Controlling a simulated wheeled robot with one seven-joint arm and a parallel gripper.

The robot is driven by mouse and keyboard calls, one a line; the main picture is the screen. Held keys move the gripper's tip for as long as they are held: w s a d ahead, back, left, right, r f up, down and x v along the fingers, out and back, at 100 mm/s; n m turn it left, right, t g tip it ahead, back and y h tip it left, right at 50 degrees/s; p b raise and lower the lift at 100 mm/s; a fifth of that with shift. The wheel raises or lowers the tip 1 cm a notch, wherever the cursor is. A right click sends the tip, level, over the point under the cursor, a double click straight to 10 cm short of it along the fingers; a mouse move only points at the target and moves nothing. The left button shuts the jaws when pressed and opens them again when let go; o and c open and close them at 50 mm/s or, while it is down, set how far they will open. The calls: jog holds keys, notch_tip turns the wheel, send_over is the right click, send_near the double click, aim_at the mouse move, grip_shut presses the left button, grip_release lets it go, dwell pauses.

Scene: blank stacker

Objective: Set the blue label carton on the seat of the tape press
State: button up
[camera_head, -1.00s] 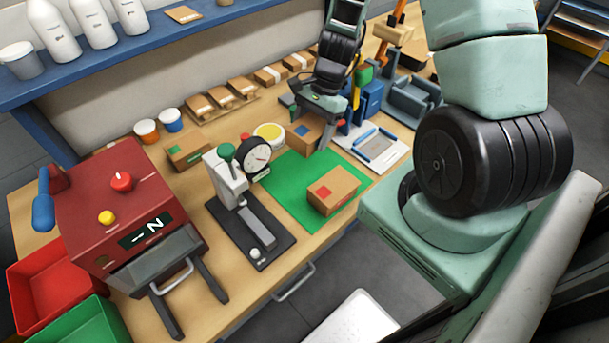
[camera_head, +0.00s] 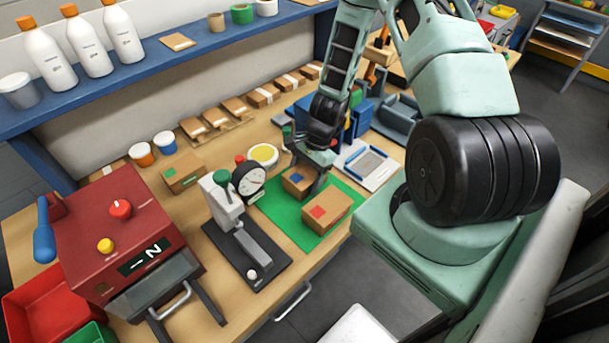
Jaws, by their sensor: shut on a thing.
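The blue label carton (camera_head: 295,187) is a small brown box with a blue patch on top. It is between the fingers of my gripper (camera_head: 306,176), which is shut on it, over the back part of the green mat (camera_head: 276,213). One dark finger covers its right side. I cannot tell whether its underside touches the mat. A pale plate with blue side rails (camera_head: 383,176) lies just right of the mat, with blue blocks behind it. It may be the tape press's seat, but my arm hides part of that area and I cannot tell.
A red label carton (camera_head: 326,213) sits on the mat close by, at the front right. A dial gauge stand (camera_head: 232,208) is left of the mat. A red machine (camera_head: 124,232) stands at the front left. A yellow-topped tub (camera_head: 264,156) and a green label carton (camera_head: 183,173) are behind.

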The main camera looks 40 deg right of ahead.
jog(key=shift+f, duration=0.2)
jog(key=o, duration=1)
jog(key=shift+r, duration=0.15)
